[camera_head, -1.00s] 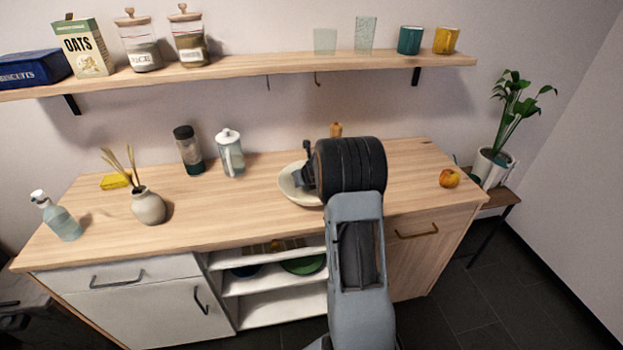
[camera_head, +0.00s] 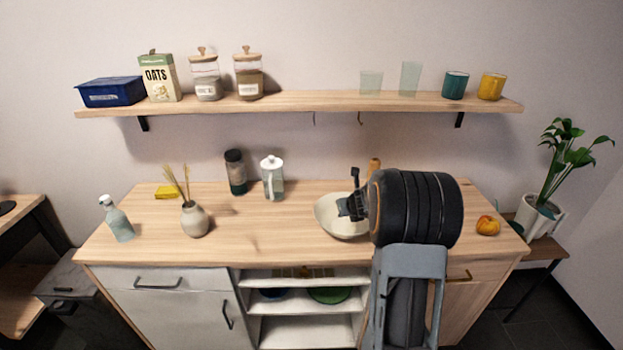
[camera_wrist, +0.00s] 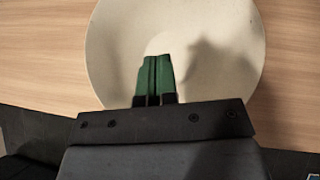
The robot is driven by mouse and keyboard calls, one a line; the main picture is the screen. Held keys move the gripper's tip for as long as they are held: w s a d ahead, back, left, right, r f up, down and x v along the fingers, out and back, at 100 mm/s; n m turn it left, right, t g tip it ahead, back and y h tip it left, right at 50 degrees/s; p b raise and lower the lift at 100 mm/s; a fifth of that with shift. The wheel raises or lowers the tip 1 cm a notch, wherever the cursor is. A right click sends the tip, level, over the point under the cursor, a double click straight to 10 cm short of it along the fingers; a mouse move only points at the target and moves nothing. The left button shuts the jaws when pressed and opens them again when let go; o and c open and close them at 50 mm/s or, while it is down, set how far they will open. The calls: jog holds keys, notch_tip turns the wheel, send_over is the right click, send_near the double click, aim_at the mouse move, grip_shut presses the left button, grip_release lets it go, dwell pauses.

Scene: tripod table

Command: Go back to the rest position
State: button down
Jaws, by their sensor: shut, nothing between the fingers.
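My gripper (camera_wrist: 155,78) shows in the wrist view with its green fingertips together and nothing between them. It is over a cream bowl (camera_wrist: 220,50), which looks empty in that view. In the head view the bowl (camera_head: 330,222) sits on the wooden counter, and my gripper (camera_head: 350,207) is at its right side, partly hidden by my dark wrist. I cannot tell the exact height of the fingertips above the bowl.
The counter (camera_head: 270,230) holds a soap bottle (camera_head: 118,222), vase (camera_head: 194,220), yellow sponge (camera_head: 166,192), dark-lidded jar (camera_head: 235,172), white-lidded pitcher (camera_head: 272,180) and apple (camera_head: 487,226). A shelf (camera_head: 300,101) with jars and cups hangs above. Counter space left of the bowl is clear.

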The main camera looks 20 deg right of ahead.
jog(key=a+r+n, duration=0.1)
jog(key=a+n, duration=0.1)
jog(key=s+a+r+n+y, duration=0.1)
jog(key=a+n, duration=0.1)
jog(key=a+r+n, duration=0.2)
jog(key=shift+s+a, duration=0.15)
jog(key=shift+a, duration=0.05)
jog(key=s+a+r+n+g+y, duration=0.15)
jog(key=s+a+r+n, duration=0.35)
jog(key=a+n, duration=0.55)
jog(key=s+a+n+g, duration=0.2)
jog(key=s+n, duration=0.7)
jog(key=n, duration=0.1)
jog(key=s+a+n+g+h, duration=0.1)
jog(key=s+a+n, duration=0.1)
jog(key=s+n, duration=0.8)
jog(key=shift+s+a+n+g, duration=0.2)
jog(key=shift+n+g, duration=0.15)
jog(key=shift+n, duration=0.2)
jog(key=shift+d+h, duration=0.15)
jog(key=shift+h, duration=0.1)
